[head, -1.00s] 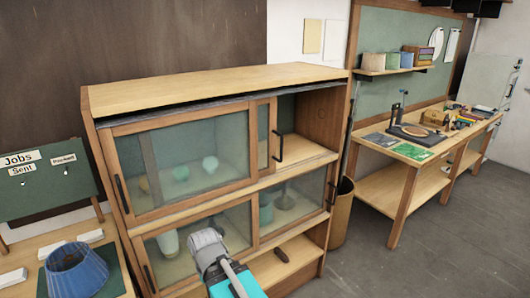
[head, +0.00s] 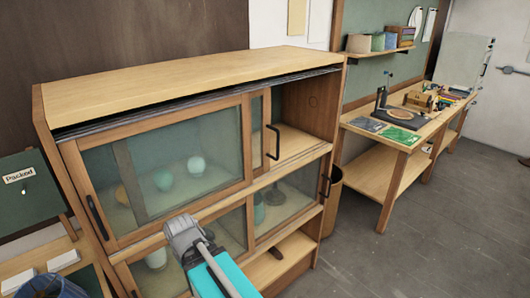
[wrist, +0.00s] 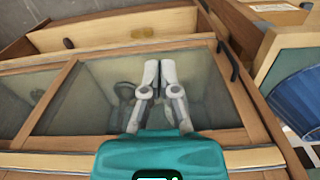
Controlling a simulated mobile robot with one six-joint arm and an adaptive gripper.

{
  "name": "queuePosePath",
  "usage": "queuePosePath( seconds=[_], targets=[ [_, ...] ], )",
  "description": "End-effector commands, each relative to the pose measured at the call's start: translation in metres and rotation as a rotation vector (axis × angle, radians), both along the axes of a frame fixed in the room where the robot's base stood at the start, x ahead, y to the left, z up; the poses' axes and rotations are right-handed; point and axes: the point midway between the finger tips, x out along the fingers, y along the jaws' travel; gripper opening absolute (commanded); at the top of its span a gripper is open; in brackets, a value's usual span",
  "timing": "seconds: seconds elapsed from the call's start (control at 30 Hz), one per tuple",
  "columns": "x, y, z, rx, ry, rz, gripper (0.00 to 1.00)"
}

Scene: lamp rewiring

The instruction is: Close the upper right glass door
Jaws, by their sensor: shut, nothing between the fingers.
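The upper right glass door (head: 258,130) of the wooden cabinet is slid left, mostly behind the upper left glass door (head: 165,165). Its black handle (head: 273,142) stands near the middle, and the right part of the upper compartment is open. My gripper (wrist: 158,70) is shut and empty. In the head view my gripper (head: 183,232) is in front of the cabinet's lower half, below and left of that handle. Its fingertips are hard to make out there, and I cannot tell how far they are from the glass.
A workbench (head: 385,152) stands to the right, and a bin (head: 332,185) beside the cabinet. A blue lampshade (wrist: 298,100) is near the cabinet's other end. Floor at right is clear.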

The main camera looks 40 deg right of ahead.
Motion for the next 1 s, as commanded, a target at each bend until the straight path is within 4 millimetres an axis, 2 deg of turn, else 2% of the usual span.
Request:
queuePosePath(
  seconds=[0.67,0.87,1.0],
  targets=[
    [0.004,-0.005,0.005,-0.010,-0.006,0.024,0.00],
    [0.019,-0.032,0.022,-0.060,-0.028,0.132,0.00],
    [0.035,-0.057,0.042,-0.126,-0.044,0.277,0.00]
  ],
)
